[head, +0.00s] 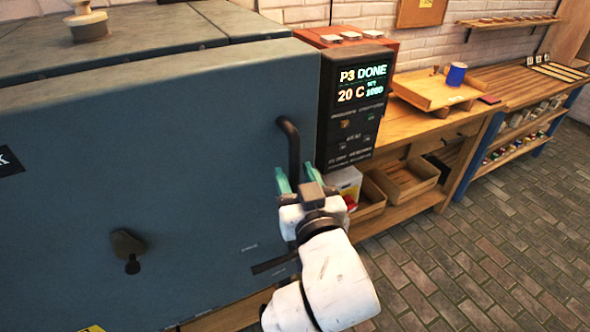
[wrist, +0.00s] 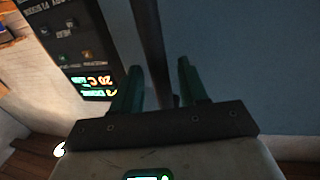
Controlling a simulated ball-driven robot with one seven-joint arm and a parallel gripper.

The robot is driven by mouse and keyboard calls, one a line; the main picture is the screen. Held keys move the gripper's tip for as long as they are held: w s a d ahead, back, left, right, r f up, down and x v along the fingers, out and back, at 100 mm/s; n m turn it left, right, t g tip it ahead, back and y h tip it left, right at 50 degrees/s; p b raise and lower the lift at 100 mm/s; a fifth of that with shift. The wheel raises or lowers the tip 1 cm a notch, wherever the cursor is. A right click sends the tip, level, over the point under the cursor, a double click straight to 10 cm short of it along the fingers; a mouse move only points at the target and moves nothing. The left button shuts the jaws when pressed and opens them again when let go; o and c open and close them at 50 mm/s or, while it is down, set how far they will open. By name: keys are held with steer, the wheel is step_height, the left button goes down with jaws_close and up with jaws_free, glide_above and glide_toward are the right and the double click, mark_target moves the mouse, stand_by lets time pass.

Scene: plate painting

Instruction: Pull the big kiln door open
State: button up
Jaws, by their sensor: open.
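The big kiln door (head: 150,160) is a large blue-grey panel filling the left of the head view, and it looks closed. Its dark bar handle (head: 292,143) stands upright near the door's right edge. My gripper (head: 296,178) is open at the handle's lower part. In the wrist view, my gripper's green fingers (wrist: 158,85) stand apart with the handle (wrist: 150,40) running between or just beyond them. I cannot tell whether the fingers touch it. The door's surface also shows in the wrist view (wrist: 255,60).
A dark control box (head: 352,105) reading "P3 DONE" and "20 C" stands just right of the handle. A dark knob or latch (head: 128,246) sits on the door. A wooden bench (head: 410,165) with trays is further right. The brick floor (head: 480,260) is clear.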

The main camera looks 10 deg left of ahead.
steer(key=shift+w+a, duration=0.25)
steer(key=shift+w, duration=0.25)
jaws_close()
stand_by(0.3)
